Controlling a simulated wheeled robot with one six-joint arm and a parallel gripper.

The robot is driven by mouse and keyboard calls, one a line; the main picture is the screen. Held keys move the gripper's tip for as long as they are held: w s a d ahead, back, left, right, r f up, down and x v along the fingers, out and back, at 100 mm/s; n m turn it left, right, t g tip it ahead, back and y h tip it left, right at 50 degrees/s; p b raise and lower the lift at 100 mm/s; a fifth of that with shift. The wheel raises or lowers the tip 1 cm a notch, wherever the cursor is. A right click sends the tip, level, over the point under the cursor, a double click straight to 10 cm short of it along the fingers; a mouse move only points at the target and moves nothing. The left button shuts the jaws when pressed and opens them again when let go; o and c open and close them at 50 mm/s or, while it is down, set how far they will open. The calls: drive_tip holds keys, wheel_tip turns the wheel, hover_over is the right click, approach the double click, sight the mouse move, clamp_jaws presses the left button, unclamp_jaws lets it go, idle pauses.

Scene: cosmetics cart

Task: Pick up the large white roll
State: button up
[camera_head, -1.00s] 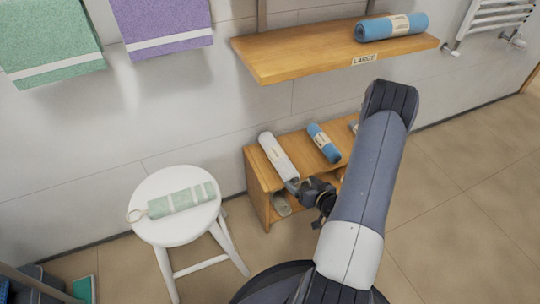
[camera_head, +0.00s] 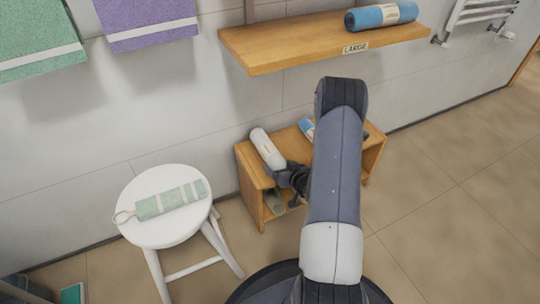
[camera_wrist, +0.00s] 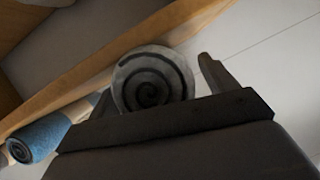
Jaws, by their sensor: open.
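The large white roll (camera_head: 267,149) lies on top of the low wooden cabinet, near its left end, with a pale label band around it. In the wrist view its spiral end (camera_wrist: 152,80) faces me, between the two fingers. My gripper (camera_head: 284,177) is at the near end of this roll in the head view. It is open, with one finger on each side of the roll's end in the wrist view (camera_wrist: 157,85). I cannot tell whether the fingers touch it. My arm hides part of the cabinet top.
A blue roll (camera_head: 306,128) lies beside it on the cabinet (camera_head: 249,178), partly hidden by my arm; its end shows in the wrist view (camera_wrist: 36,138). Another roll (camera_head: 276,203) is inside the cabinet. A white stool (camera_head: 150,235) holds a green roll (camera_head: 171,201). Above, a shelf (camera_head: 290,55) holds a blue roll (camera_head: 381,16).

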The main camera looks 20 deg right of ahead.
drive_tip(key=c, duration=1.3)
drive_tip(key=shift+o, duration=0.2)
drive_tip(key=shift+r, duration=0.1)
